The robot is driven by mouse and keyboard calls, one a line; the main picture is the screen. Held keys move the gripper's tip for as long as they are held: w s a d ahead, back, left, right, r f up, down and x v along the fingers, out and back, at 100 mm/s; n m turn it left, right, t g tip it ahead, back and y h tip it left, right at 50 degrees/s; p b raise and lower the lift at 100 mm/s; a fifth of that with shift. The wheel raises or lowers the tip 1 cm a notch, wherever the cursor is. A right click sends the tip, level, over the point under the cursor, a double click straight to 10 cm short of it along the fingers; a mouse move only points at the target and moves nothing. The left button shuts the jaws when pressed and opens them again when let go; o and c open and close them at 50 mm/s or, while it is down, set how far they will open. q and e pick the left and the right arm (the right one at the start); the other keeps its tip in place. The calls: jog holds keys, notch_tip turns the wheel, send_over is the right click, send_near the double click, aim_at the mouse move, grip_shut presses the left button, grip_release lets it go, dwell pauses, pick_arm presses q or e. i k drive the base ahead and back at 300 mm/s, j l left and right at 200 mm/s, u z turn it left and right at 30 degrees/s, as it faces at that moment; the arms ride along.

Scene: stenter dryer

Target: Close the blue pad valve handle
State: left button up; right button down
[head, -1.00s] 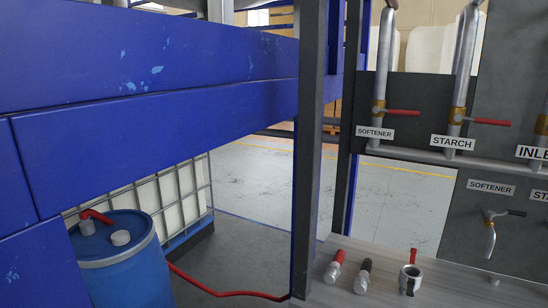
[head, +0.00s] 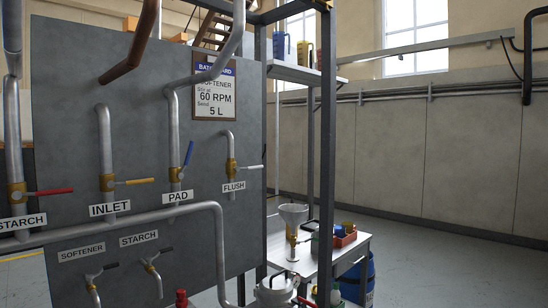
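The blue pad valve handle (head: 188,154) is on the pipe above the PAD label (head: 177,196), on the grey panel. It points up and slightly right, nearly in line with its pipe. Its brass valve body (head: 176,175) sits just below it. Neither of my grippers is in view, so nothing is seen touching the handle.
Neighbouring valves have a red handle at STARCH (head: 54,191), a yellow one at INLET (head: 139,181) and a pale one at FLUSH (head: 251,167), all sideways. A grey pipe (head: 150,213) crosses below. A dark post (head: 327,150) and a white table (head: 340,252) stand right.

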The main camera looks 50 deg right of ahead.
aim_at(180, 176)
jog(key=z, duration=1.2)
